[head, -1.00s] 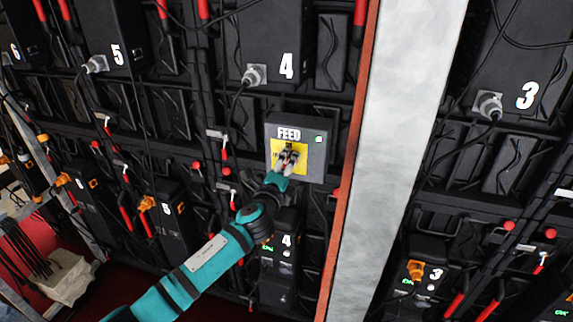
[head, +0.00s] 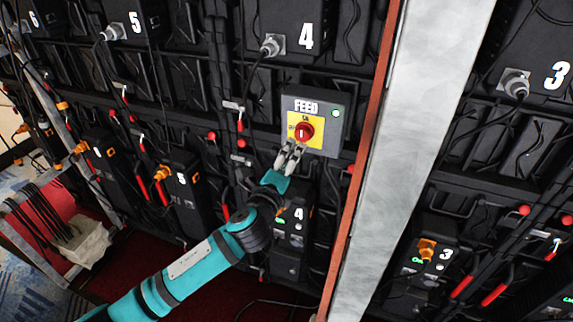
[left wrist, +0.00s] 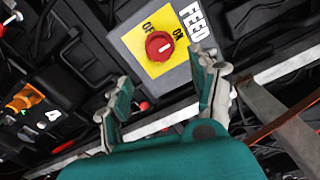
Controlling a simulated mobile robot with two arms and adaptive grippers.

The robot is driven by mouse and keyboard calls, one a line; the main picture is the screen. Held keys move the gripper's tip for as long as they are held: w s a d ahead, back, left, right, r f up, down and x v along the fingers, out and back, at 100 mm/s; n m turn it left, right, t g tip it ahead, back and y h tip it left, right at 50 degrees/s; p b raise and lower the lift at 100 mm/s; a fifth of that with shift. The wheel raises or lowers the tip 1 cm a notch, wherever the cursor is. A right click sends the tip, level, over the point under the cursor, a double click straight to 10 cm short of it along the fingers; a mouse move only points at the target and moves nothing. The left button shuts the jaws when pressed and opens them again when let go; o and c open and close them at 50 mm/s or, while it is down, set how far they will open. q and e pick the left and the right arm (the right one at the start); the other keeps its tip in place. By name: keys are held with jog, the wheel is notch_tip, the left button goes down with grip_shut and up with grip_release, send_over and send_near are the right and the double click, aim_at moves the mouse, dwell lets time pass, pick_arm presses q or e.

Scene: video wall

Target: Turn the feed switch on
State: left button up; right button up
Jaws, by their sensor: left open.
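The feed switch is a red round knob (head: 304,132) on a yellow plate, on a grey box (head: 330,143) lettered FEED. Its white mark points up toward the ON lettering, and OFF is to the left. A small green lamp (head: 337,113) shows at the box's upper right. My left gripper (head: 290,154) is open and empty, just below the knob and apart from it. The left wrist view shows the knob (left wrist: 159,46) beyond the spread fingers (left wrist: 164,72), with nothing between them. My right gripper is not in view.
Black panel backs with numbered boxes, such as box 4 (head: 290,227), surround the switch. Cables and red-handled levers (head: 462,285) hang around. A grey upright post (head: 400,150) with a red edge stands close to the right of the FEED box.

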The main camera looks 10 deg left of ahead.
pick_arm(q)
jog(key=shift+v, duration=1.15)
jog(key=a+f+n+g+y, duration=0.1)
jog(key=a+f+n+g, duration=0.15)
jog(key=f, duration=0.75)
jog(key=a+f+n+g+y, duration=0.1)
jog(key=a+f+n, duration=0.15)
jog(key=f, duration=0.65)
jog(key=s+a+f+n+g+y+b, duration=0.1)
jog(key=s+a+f+n+g, duration=0.15)
jog(key=f, duration=0.55)
jog(key=s+a+f+n+g, duration=0.1)
jog(key=s+a+f, duration=0.1)
jog(key=s+f, duration=0.35)
jog(key=s+a+f+n+g+y+b, duration=0.1)
jog(key=s+a+f+n, duration=0.1)
jog(key=f, duration=0.7)
jog(key=s+a+f+n+g, duration=0.2)
jog(key=s+f, duration=0.6)
jog(key=s, duration=0.6)
jog(key=s+a+f+n+g+b, duration=0.1)
jog(key=s+f+n, duration=0.4)
jog(key=s, duration=1)
jog(key=s+a+f+n+g, duration=0.3)
jog(key=s+f+n+g, duration=0.1)
jog(key=s+f, duration=0.7)
jog(key=s+g, duration=0.1)
jog(key=s, duration=0.2)
jog(key=shift+s+f+y, duration=0.2)
jog(key=shift+f+y, duration=0.1)
